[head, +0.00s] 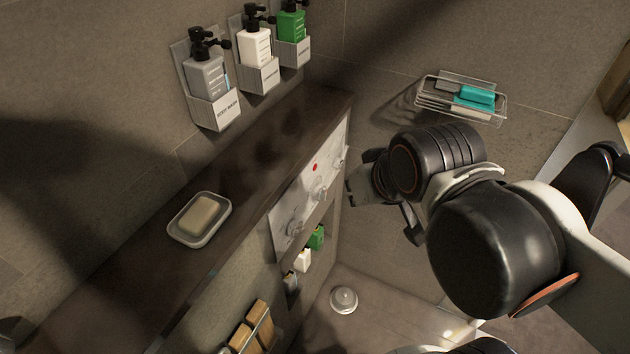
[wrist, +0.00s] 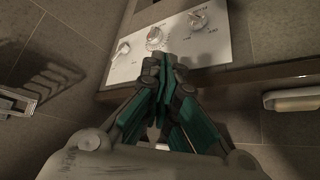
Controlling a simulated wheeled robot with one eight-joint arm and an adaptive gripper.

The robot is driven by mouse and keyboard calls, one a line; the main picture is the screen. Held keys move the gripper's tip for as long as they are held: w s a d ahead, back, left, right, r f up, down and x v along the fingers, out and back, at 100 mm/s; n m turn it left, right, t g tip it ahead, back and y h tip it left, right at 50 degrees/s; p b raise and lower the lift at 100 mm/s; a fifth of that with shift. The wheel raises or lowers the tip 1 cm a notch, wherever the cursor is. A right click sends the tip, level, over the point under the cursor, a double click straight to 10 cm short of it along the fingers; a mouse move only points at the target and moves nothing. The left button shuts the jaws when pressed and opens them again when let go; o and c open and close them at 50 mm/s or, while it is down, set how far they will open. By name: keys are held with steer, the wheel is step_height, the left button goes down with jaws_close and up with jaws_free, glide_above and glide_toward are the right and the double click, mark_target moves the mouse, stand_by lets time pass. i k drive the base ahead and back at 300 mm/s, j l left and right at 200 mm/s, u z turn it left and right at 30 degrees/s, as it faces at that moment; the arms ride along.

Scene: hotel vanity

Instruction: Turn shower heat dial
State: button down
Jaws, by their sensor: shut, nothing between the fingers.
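A pale control panel (head: 284,209) is set in the front of the dark ledge. It carries a middle dial (head: 320,192), a nearer dial (head: 295,226) and a farther knob (head: 340,158), with a red dot above the middle one. The wrist view shows the panel (wrist: 176,47) with its middle dial (wrist: 155,38), ringed by marks, and another dial (wrist: 198,20) to the right. The labels are too small to read, so I cannot tell which is the heat dial. My gripper (wrist: 165,70) is shut and empty, just in front of the panel below the middle dial; contact is unclear.
A soap dish (head: 177,232) with a soap bar (head: 202,213) sits on the ledge (head: 130,255). Pump bottles (head: 206,78) hang in wall holders above. A wire rack (head: 430,99) is on the far wall. Small bottles (head: 303,260) stand below the panel. The floor has a round drain (head: 344,299).

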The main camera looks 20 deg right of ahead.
mark_target(320, 192)
steer(key=l+u, duration=0.25)
steer(key=l, duration=0.35)
steer(key=l+u, duration=0.25)
steer(key=l, duration=0.35)
steer(key=k+l+u, duration=0.25)
steer(key=l, duration=0.35)
steer(key=k+l+u, duration=0.4)
steer(key=l, duration=0.2)
steer(key=k+l+u, duration=0.35)
steer(key=k+l, duration=0.1)
steer(key=k, duration=0.1)
